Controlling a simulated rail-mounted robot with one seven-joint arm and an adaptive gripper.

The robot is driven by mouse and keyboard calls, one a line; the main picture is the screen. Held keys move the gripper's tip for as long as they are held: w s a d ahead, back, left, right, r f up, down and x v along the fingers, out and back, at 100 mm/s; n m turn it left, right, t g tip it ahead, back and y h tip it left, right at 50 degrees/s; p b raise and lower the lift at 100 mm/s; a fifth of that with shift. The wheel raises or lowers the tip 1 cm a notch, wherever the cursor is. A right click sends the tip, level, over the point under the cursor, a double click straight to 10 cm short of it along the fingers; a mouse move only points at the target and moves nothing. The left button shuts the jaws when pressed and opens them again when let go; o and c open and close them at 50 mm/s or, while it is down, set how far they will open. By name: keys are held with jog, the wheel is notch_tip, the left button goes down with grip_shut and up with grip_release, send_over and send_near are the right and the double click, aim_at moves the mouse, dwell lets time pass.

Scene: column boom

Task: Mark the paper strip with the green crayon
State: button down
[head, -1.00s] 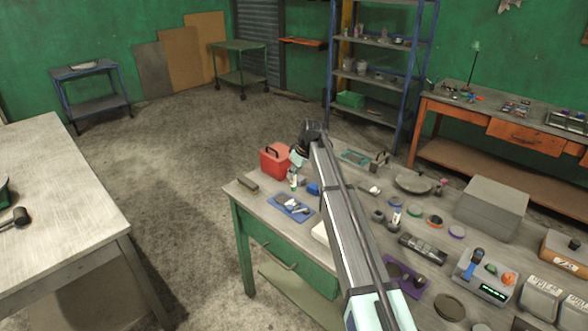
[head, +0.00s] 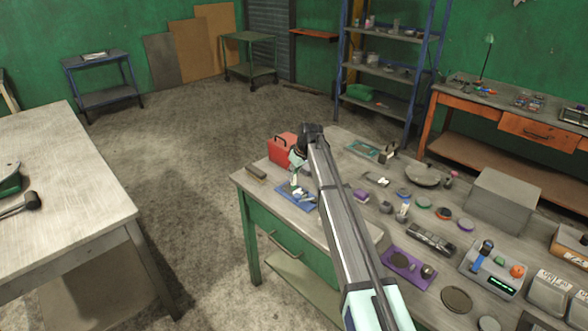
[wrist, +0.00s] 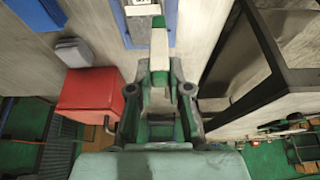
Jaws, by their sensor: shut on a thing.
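My gripper (head: 297,176) is low over the blue mat (head: 284,190) at the near left part of the workbench. In the wrist view my gripper (wrist: 160,88) is shut on a slim green and white piece, which I take to be the green crayon (wrist: 159,62). Its far end points away from the jaws, over the blue mat (wrist: 137,35). A small pale piece (head: 309,207) lies on the mat; I cannot tell whether it is the paper strip. I cannot tell whether the crayon touches anything.
A red case (head: 281,150) stands just behind my gripper, and a dark bar (head: 256,172) lies to the left. Right of my arm are a purple tray (head: 423,279), a grey box (head: 500,203) and several small items. Floor separates this bench from the left table (head: 70,175).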

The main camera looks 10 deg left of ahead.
jog(key=shift+f, duration=0.5)
jog(key=shift+w+d+f, duration=0.45)
jog(key=shift+w+f, duration=0.1)
jog(key=shift+w, duration=0.15)
jog(key=shift+w+d, duration=0.7)
jog(key=shift+w, duration=0.15)
jog(key=shift+s, duration=0.2)
jog(key=shift+s+a+p, duration=0.35)
jog(key=shift+s+a, duration=0.8)
jog(key=shift+s, duration=0.15)
jog(key=w+d, duration=0.2)
jog(key=w, duration=0.1)
jog(key=shift+w+d, duration=0.15)
jog(key=shift+d, duration=0.15)
jog(key=s+a, duration=0.2)
jog(key=s, duration=0.1)
jog(key=shift+s+a, duration=0.15)
jog(key=shift+a, duration=0.05)
jog(key=shift+w, duration=0.2)
jog(key=shift+w+d+b, duration=0.3)
jog(key=shift+w+d, duration=0.7)
jog(key=shift+w, duration=0.25)
jog(key=shift+w+d+r, duration=0.1)
jog(key=shift+w+d, duration=0.05)
jog(key=shift+d, duration=0.05)
notch_tip(320, 180, up, 8)
jog(key=p, duration=0.2)
